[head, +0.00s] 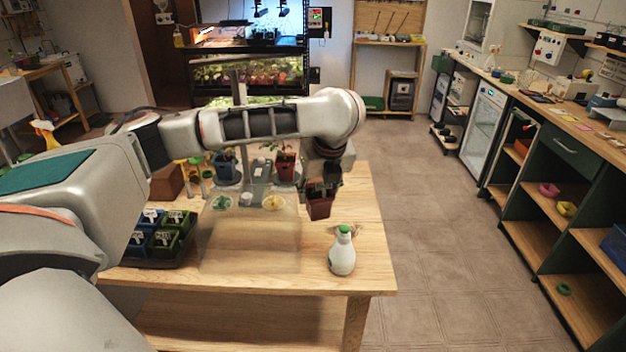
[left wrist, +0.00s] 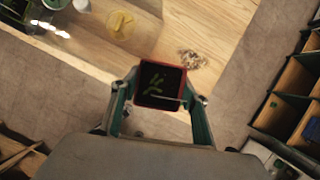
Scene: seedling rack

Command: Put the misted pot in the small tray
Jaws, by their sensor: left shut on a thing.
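My left gripper (head: 323,182) is shut on a dark red pot (head: 319,206) and holds it above the table's right part. In the left wrist view, the pot (left wrist: 160,84) sits between the fingers (left wrist: 160,96), showing a red rim, dark soil and small green leaves. Whether it is misted I cannot tell. A dark tray (head: 176,262) on the table's left holds several blue and green labelled pots; my arm hides part of it. Another red pot (head: 286,166) with a plant and a blue pot (head: 225,166) stand at the back. My right gripper is not in view.
A white spray bottle (head: 342,254) with a green cap stands near the table's front right. Spilled soil (left wrist: 192,60) lies close to the held pot. A yellow dish (head: 274,203) and a green dish (head: 222,203) lie mid-table, behind a see-through panel or mat (head: 250,245).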

